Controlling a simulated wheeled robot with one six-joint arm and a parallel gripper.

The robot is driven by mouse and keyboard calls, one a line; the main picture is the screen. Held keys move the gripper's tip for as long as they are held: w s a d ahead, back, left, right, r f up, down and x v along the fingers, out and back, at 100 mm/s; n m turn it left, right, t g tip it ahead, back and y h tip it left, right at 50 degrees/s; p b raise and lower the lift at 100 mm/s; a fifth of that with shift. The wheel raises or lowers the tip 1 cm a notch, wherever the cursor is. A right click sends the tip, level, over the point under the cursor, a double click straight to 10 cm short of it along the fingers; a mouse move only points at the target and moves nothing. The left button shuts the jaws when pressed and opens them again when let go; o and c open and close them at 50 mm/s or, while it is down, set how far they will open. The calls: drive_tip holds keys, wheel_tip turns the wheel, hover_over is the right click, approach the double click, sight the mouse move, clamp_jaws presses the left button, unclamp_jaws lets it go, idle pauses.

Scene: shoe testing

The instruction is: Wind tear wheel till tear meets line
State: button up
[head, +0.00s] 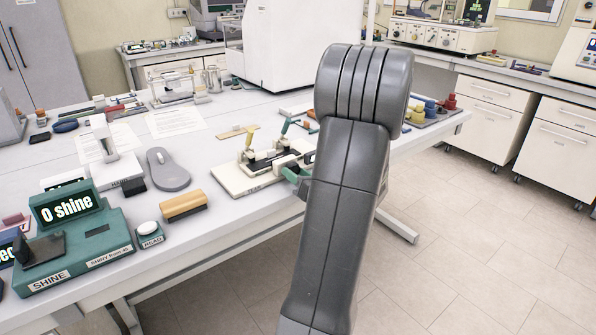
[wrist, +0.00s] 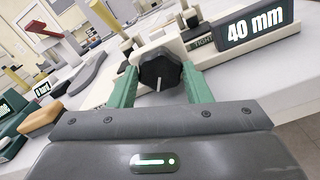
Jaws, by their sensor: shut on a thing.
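The tear tester is a cream-based device (head: 240,183) on the table, with a yellow-topped and a teal-topped lever. In the wrist view, its dark faceted wheel (wrist: 160,67) with a white pointer mark sits between the green fingers of my gripper (wrist: 158,80). The gripper is shut on the wheel. A dark display (wrist: 255,24) beside it reads 40 mm. In the head view, a green finger of my gripper (head: 293,174) shows at the tester's right end; my arm hides the rest. I cannot make out the tear or the line.
Left of the tester lie a wooden brush (head: 183,206) and a grey mouse-like object (head: 167,170). A green shine meter (head: 75,240) reading "0 shine" stands at the front left. Yellow and red pieces (head: 432,110) sit behind my arm at the right. Floor is clear at right.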

drive_tip(key=o, duration=1)
drive_tip(key=v, duration=1.3)
drive_tip(key=shift+s+d, duration=0.25)
drive_tip(key=shift+s, duration=0.1)
drive_tip(key=shift+w+a, duration=0.1)
drive_tip(key=x, duration=1.3)
drive_tip(key=shift+w+a, duration=0.1)
drive_tip(key=shift+w, duration=0.05)
drive_tip(key=shift+w+a, duration=0.1)
drive_tip(key=shift+w, duration=0.05)
